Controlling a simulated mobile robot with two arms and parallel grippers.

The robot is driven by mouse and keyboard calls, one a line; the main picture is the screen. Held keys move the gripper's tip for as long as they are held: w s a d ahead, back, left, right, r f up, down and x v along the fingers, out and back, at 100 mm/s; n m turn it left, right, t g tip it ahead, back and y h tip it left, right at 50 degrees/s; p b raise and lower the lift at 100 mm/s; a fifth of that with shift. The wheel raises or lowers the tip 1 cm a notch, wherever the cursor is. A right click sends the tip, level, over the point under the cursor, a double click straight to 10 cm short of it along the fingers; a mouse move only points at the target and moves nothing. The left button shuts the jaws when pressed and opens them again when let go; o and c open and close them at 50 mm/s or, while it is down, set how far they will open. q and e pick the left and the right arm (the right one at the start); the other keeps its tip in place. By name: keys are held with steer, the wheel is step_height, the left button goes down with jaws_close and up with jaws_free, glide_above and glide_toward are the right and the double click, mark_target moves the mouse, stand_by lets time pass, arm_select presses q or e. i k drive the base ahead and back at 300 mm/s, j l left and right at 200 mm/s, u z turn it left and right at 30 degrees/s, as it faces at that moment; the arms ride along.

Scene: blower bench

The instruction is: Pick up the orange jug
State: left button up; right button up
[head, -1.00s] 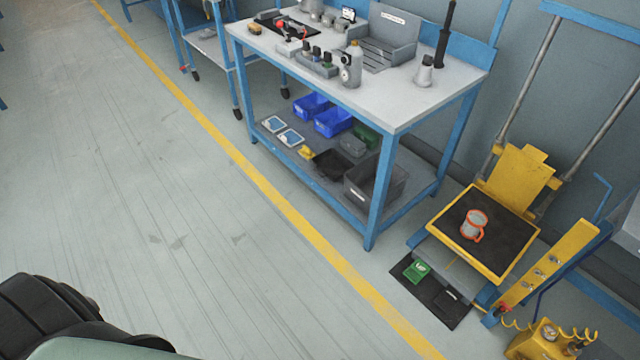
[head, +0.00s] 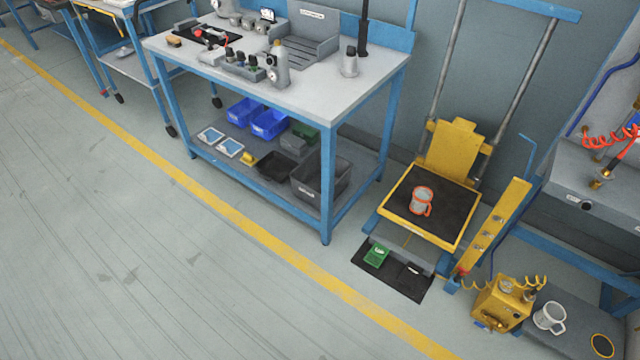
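A small jug (head: 421,201) with a grey body and an orange rim and handle stands upright on the dark top of a yellow lift platform (head: 460,236), right of centre in the head view. Its handle points to the right. Neither of my grippers is in view, and nothing touches the jug.
A blue-framed workbench (head: 300,95) with tools and lower-shelf bins stands left of the platform. A dark mat (head: 408,281) lies before the platform. The floor at left is clear.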

mark_target(421, 198)
steer(key=i+j+z, duration=0.15)
steer(key=z, duration=0.2)
steer(key=i+j+z, duration=0.15)
steer(key=z, duration=0.25)
steer(key=i+j+z, duration=0.15)
steer(key=z, duration=0.2)
steer(key=j, duration=0.1)
